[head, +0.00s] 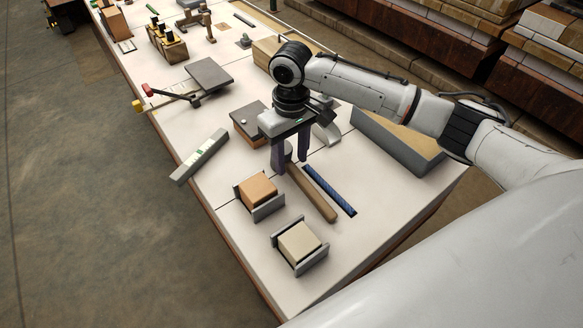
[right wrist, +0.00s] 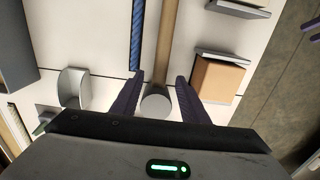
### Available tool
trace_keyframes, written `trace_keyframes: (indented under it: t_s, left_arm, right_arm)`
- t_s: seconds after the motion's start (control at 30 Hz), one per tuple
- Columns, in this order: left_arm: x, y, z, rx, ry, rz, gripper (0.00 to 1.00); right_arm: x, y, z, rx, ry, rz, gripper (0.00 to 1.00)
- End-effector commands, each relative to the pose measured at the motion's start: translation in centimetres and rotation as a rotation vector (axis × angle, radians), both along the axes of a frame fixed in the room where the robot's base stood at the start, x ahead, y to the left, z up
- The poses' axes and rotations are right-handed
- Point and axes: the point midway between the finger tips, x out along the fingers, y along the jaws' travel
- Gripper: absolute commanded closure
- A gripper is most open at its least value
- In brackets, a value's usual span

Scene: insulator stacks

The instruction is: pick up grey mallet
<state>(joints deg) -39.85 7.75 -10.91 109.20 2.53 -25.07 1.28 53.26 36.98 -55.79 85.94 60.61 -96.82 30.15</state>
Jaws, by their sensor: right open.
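The grey mallet has a brown handle (head: 312,193) that lies on the white table, pointing toward the near edge. Its grey head is partly hidden behind my right gripper's fingers in the head view. In the right wrist view the round grey mallet head (right wrist: 157,103) shows between the fingers, with the handle (right wrist: 168,40) running upward. My right gripper (head: 290,164) is open and points down over the head end of the mallet. In the right wrist view the fingers (right wrist: 160,80) stand on either side, with visible gaps.
A blue patterned strip (head: 329,190) lies close beside the handle. An orange block (head: 258,189) and a cream block (head: 299,241) sit in grey holders nearby. A grey-sided tray (head: 398,147) stands to the right. A grey level-like bar (head: 200,157) lies at the left edge.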

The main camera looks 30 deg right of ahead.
Motion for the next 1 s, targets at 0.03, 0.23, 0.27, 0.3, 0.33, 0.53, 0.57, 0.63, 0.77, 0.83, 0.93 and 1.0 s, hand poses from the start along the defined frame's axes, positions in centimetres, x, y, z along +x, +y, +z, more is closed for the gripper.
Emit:
trace_keyframes:
  t_s: [0.03,0.23,0.27,0.3,0.33,0.53,0.57,0.63,0.77,0.83,0.93,1.0]
  left_arm:
    - [0.0,0.0,0.1,0.0,-0.001,0.0,0.6]
    - [0.4,0.0,0.2,0.0,-0.009,-0.001,0.6]
    - [0.5,0.0,0.3,-0.001,-0.011,-0.001,0.6]
    - [0.7,0.0,0.4,-0.001,-0.014,-0.001,0.6]
    - [0.8,-0.1,0.4,-0.001,-0.016,-0.001,0.6]
    - [1.1,-0.1,0.6,-0.001,-0.023,0.0,0.6]
    - [1.1,-0.1,0.6,-0.001,-0.023,0.0,0.6]
    - [1.1,-0.1,0.6,-0.002,-0.023,-0.001,0.6]
    - [1.0,-0.1,0.6,-0.002,-0.022,-0.001,0.6]
    - [0.9,-0.1,0.6,-0.002,-0.02,-0.001,0.6]
    - [0.8,-0.1,0.5,-0.001,-0.017,-0.001,0.6]
    - [0.7,0.0,0.4,-0.002,-0.015,0.0,0.6]
  right_arm:
    - [-0.4,-0.2,-0.8,-0.002,0.004,-0.001,0.59]
    - [-0.7,-0.2,-3.5,-0.002,0.002,-0.001,0.59]
    - [-0.6,-0.2,-3.7,-0.002,0.001,0.0,0.59]
    - [-0.6,-0.2,-3.9,-0.001,0.0,0.0,0.59]
    - [-0.6,-0.2,-4.0,-0.001,-0.001,0.0,0.59]
    - [-0.6,-0.2,-4.0,-0.001,-0.001,0.001,0.59]
    - [-0.6,-0.2,-4.0,-0.001,-0.001,0.001,0.64]
    - [-0.6,-0.2,-4.0,-0.001,-0.001,0.001,0.76]
    - [-0.6,-0.1,-4.0,-0.001,-0.001,0.001,0.98]
    - [-0.5,-0.1,-3.9,-0.001,-0.003,0.001,1.0]
    - [-0.5,-0.1,-3.9,-0.001,-0.003,0.001,1.0]
    - [-0.5,-0.1,-3.8,0.0,-0.003,0.001,1.0]
